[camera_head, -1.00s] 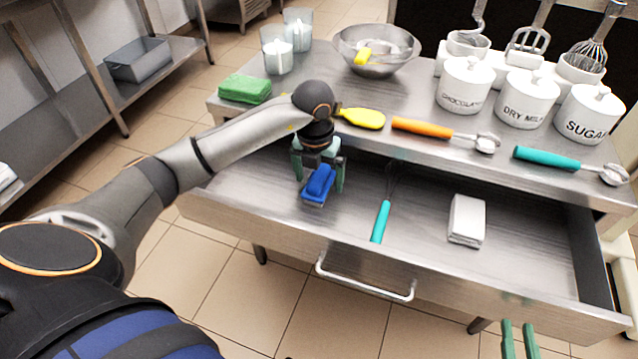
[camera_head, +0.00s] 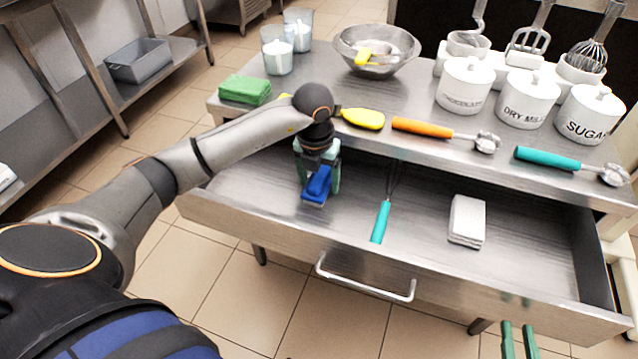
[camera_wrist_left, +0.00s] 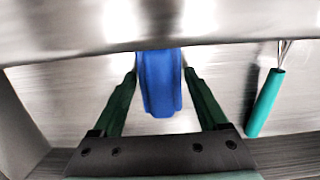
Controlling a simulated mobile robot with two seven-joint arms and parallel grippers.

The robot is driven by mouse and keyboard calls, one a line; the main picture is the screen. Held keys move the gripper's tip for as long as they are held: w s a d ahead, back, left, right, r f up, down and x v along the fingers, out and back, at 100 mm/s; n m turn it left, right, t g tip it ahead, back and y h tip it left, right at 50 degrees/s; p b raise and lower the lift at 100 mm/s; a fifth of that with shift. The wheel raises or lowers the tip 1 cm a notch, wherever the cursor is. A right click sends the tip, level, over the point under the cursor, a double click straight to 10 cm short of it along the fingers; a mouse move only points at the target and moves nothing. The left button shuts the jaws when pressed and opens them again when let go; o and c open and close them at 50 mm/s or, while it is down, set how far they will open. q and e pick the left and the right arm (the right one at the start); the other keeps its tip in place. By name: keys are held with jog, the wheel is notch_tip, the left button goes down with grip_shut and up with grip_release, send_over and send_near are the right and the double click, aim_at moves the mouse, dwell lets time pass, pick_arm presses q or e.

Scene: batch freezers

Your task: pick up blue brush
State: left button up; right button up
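The blue brush (camera_head: 318,186) lies in the open drawer, near its left end. My left gripper (camera_head: 319,185) points down over it, with one green finger on each side. In the left wrist view the brush (camera_wrist_left: 160,82) sits between the fingers (camera_wrist_left: 160,88); the gaps are narrow, and contact is not clear. My right gripper (camera_head: 518,338) shows only its two green fingertips at the bottom right edge, apart and with nothing between them.
The drawer (camera_head: 290,235) also holds a teal-handled whisk (camera_head: 381,220) and a white block (camera_head: 467,220). Above, the counter carries a green sponge (camera_head: 245,89), a yellow-headed utensil (camera_head: 363,118), an orange-handled scoop (camera_head: 422,128), a metal bowl (camera_head: 345,45) and white canisters (camera_head: 528,98).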

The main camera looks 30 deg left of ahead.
aim_at(320, 174)
pick_arm(q)
jog(key=c, duration=1.1)
jog(key=shift+o, duration=0.2)
jog(key=shift+r, duration=0.15)
